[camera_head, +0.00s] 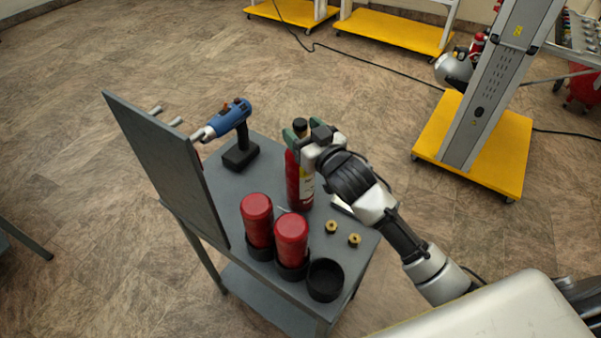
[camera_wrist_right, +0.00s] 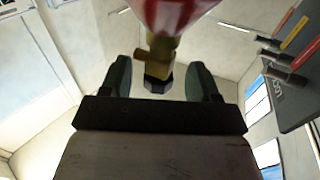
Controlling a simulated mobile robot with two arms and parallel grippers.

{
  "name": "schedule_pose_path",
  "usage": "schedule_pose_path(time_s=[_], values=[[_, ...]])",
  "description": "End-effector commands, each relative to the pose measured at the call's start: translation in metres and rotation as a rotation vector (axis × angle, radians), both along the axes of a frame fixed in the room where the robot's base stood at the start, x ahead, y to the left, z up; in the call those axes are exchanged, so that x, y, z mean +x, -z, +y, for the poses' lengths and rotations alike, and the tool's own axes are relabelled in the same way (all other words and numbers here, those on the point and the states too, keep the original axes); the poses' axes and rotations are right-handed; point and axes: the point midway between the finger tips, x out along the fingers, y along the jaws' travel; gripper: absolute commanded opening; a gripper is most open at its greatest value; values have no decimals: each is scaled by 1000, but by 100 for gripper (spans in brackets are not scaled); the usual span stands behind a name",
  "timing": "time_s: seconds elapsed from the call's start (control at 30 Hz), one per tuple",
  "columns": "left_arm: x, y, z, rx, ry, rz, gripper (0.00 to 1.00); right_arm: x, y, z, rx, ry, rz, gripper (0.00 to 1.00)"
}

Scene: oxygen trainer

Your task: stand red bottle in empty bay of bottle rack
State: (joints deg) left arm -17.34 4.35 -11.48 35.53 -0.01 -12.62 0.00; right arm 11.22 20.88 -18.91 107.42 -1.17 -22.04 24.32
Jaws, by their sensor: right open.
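The red bottle (camera_head: 293,180) stands upright on the grey cart, with a pale label and a dark top. My right gripper (camera_head: 305,137) is at its neck from the right, fingers open on either side. In the right wrist view the red bottle (camera_wrist_right: 172,12) shows its brass valve and dark cap between the fingers of the open right gripper (camera_wrist_right: 163,82), with gaps at both sides. The bottle rack is a row of black round bays at the cart's near edge. Its empty bay (camera_head: 325,283) is at the right end. My left gripper is out of view.
Two red-topped bottles (camera_head: 257,212) (camera_head: 291,233) fill the other bays. Two brass fittings (camera_head: 331,227) (camera_head: 354,240) lie right of the red bottle.

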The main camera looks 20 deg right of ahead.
Motion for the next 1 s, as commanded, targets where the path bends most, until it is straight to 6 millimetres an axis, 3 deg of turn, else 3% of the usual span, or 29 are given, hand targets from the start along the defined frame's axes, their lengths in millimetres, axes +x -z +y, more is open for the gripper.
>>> schedule_pose_path(time_s=[0.03,0.2,0.5,0.9,1.0], values=[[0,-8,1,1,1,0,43,8,-5,2,0,1,1,61],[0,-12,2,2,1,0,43,26,-3,6,0,0,0,61],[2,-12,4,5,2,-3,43,30,-1,8,-1,-1,0,61],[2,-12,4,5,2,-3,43,30,-1,7,-1,0,0,0],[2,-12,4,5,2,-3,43,30,-1,7,-1,0,0,0]])
